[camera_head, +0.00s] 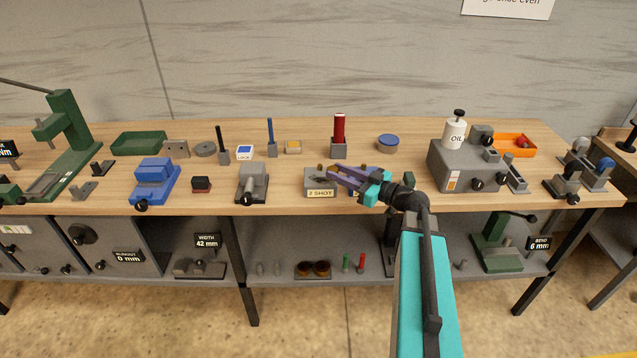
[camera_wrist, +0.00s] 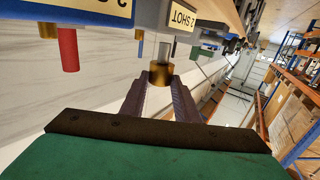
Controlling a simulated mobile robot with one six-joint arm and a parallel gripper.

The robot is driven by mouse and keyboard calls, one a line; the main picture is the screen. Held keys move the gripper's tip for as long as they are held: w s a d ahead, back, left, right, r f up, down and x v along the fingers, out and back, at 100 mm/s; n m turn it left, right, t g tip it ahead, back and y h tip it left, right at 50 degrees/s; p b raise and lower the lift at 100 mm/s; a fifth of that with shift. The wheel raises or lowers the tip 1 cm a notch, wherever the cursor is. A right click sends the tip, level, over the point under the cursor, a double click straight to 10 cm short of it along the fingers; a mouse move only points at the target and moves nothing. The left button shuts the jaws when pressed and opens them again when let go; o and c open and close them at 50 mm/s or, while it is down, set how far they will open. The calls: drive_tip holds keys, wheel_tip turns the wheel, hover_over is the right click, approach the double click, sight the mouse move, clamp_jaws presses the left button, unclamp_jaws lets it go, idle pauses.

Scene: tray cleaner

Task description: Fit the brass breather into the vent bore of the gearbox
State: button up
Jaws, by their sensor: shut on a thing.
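The brass breather (camera_wrist: 160,74) shows in the wrist view as a short brass cylinder between my fingertips. My gripper (camera_wrist: 158,86) is shut on it. A pale grey post shows directly behind the brass; I cannot tell whether it belongs to the breather or whether they touch. In the head view my gripper (camera_head: 338,173) is over a grey block with a "2 SHOT" plate (camera_head: 321,192), which looks like the gearbox. The plate also shows upside down in the wrist view (camera_wrist: 183,20). Small brass parts sit on the block's top. The vent bore is not clearly visible.
A grey vise-like block (camera_head: 252,185) stands left of the gearbox. A red cylinder on a stand (camera_head: 339,130) and a blue-topped round tin (camera_head: 388,143) stand behind. The oil station (camera_head: 462,168) is at right. Bench wood in front of the gearbox is clear.

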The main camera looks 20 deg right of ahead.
drive_tip(key=s+d+r+m+t+h+p, duration=0.1)
drive_tip(key=s+d+r+m+h+p, duration=0.2)
drive_tip(key=d, duration=1.4)
drive_tip(key=s+d+r+m+t+h+p, duration=0.1)
drive_tip(key=s+d+r+m+h+p, duration=0.2)
drive_tip(key=d, duration=1.4)
drive_tip(key=s+d+r+m+h+p, duration=0.3)
drive_tip(key=d+r+h, duration=0.5)
drive_tip(key=d, duration=0.9)
drive_tip(key=s+m+h, duration=0.1)
drive_tip(key=s, duration=0.1)
drive_tip(key=shift+s+r+t, duration=0.4)
drive_tip(key=shift+s, duration=0.1)
drive_tip(key=shift+f+b, duration=0.7)
drive_tip(key=shift+f, duration=2.2)
drive_tip(key=shift+p, duration=0.85)
drive_tip(key=shift+f, duration=1.05)
